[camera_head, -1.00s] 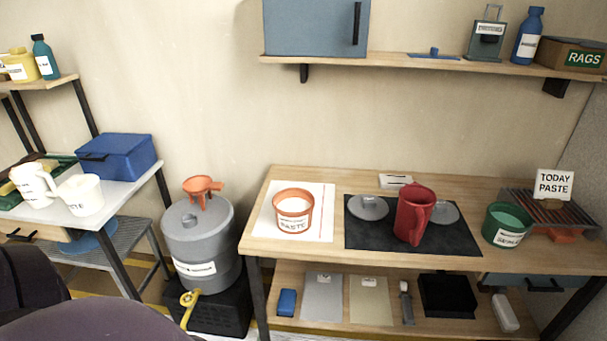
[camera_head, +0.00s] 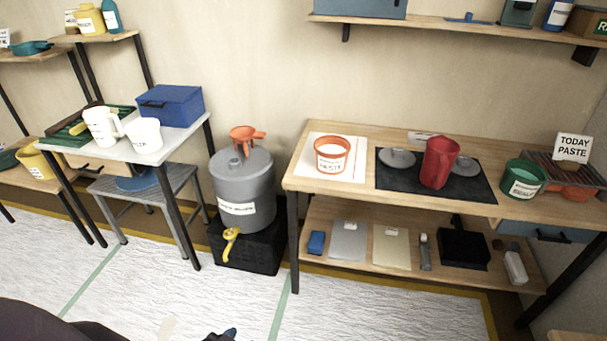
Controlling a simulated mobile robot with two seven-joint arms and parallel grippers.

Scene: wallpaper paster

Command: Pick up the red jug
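The red jug (camera_head: 438,163) stands upright on a black mat (camera_head: 395,181) on the wooden workbench (camera_head: 330,196) at the right. Its handle faces right and toward me. A grey lid (camera_head: 397,158) lies to its left, and another grey round piece (camera_head: 466,165) is partly hidden behind it.
An orange paste tub (camera_head: 332,155) and a green tub (camera_head: 523,179) stand on the bench on either side of the mat. A grey drum (camera_head: 242,185) with a yellow tap stands left of the bench. A white side table (camera_head: 152,155) is further left. The floor in front is largely clear.

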